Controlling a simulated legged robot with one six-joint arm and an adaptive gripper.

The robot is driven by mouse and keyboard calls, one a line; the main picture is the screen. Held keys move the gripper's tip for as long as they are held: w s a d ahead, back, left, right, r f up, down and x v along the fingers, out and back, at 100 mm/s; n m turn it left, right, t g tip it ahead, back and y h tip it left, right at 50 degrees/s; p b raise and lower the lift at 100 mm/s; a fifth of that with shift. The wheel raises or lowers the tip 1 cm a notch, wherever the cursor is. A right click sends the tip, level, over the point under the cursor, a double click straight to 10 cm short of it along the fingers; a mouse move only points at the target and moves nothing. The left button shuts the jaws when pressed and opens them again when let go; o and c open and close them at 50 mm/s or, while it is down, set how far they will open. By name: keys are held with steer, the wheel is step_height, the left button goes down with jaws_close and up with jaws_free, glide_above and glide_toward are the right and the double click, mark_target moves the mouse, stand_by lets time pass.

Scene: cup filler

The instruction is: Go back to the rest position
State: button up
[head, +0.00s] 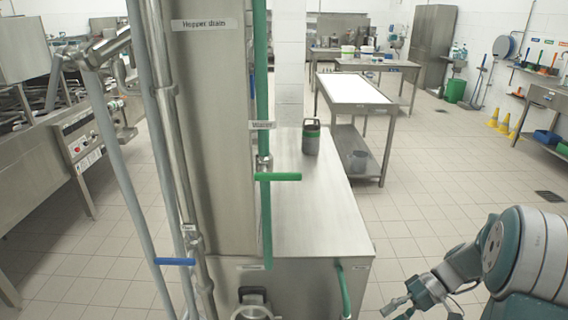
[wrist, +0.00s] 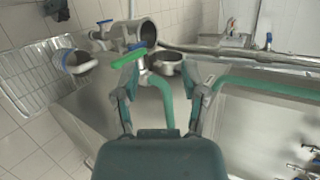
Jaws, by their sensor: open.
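My gripper (head: 402,300) is at the lower right of the head view, out to the right of the steel cabinet and apart from it. In the wrist view my gripper (wrist: 165,75) has its two fingers spread with nothing held between them. Beyond the fingers, the wrist view shows a green-handled valve (wrist: 129,58), a short round metal pipe mouth (wrist: 166,64) and a green hose (wrist: 165,100).
A tall steel column labelled "Hopper drain" (head: 212,120) stands on the left with a green pipe (head: 261,80), a green lever (head: 278,177) and a blue lever (head: 175,261). A steel table (head: 352,92) stands behind.

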steer(key=s+a+r+t+h, duration=0.4)
steer(key=s+r+h, duration=0.1)
steer(key=s+r, duration=0.1)
steer(key=s+a+r+t+h, duration=0.4)
steer(key=s+r+t+h, duration=0.1)
steer(key=r, duration=0.4)
steer(key=shift+s+r+m+h, duration=0.15)
steer(key=shift+s+m+h, duration=0.35)
steer(key=shift+s, duration=0.4)
